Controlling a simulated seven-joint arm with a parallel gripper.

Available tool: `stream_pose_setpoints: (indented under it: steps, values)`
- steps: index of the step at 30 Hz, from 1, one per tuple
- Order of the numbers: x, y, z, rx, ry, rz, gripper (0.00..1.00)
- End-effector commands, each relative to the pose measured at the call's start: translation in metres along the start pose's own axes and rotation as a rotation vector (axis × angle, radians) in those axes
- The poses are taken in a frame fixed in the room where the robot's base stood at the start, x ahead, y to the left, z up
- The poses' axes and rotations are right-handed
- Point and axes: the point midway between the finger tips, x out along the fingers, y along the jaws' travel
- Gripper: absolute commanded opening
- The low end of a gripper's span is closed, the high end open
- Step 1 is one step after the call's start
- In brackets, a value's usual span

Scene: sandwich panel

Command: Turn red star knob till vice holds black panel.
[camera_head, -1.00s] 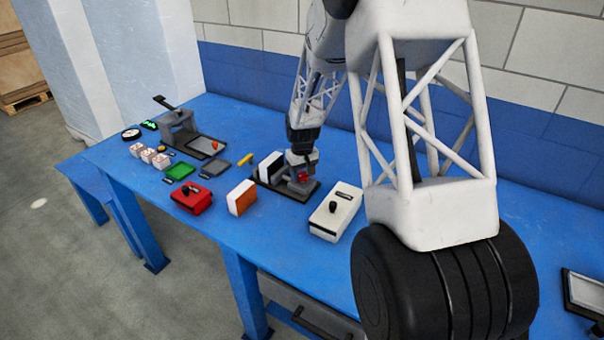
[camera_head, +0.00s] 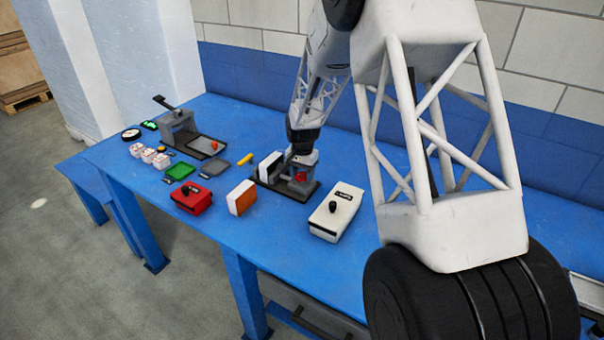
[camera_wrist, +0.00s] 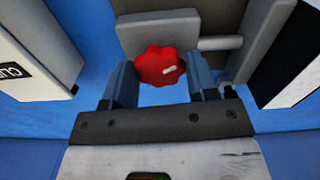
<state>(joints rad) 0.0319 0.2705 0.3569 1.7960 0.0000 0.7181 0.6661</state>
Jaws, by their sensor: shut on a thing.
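The red star knob (camera_wrist: 158,66) sits between the two fingers of my gripper (camera_wrist: 161,84) in the wrist view, and the gripper is shut on it. A pale mark shows on the knob's face. The knob is a small red patch (camera_head: 300,176) in the head view, under my wrist. The grey vice (camera_wrist: 160,30) stands behind the knob, on a dark base (camera_head: 267,181). The black panel, with a white face (camera_head: 269,164), stands at the vice's left in the head view; its black side (camera_wrist: 297,45) shows at right in the wrist view. I cannot tell whether the jaws touch it.
A white box (camera_head: 337,214) with a black knob stands close right of the vice. An orange and white block (camera_head: 241,198) and a red box (camera_head: 190,196) stand in front and left. Green and grey trays and a lever device (camera_head: 180,128) are farther left.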

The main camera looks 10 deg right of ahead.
Motion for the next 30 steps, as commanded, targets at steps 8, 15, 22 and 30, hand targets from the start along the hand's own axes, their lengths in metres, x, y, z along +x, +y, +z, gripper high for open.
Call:
stream_pose_setpoints:
  steps: [8,15,22,30]
  values:
    - [-0.0003,0.0,0.0004,0.262,-0.001,0.0,0.29]
    - [-0.001,-0.0001,0.0003,0.49,0.0,0.0,0.29]
    - [-0.0005,0.0,0.0003,0.708,0.0,0.0,0.29]
    - [-0.0005,-0.0001,0.0003,0.957,0.0,0.0,0.29]
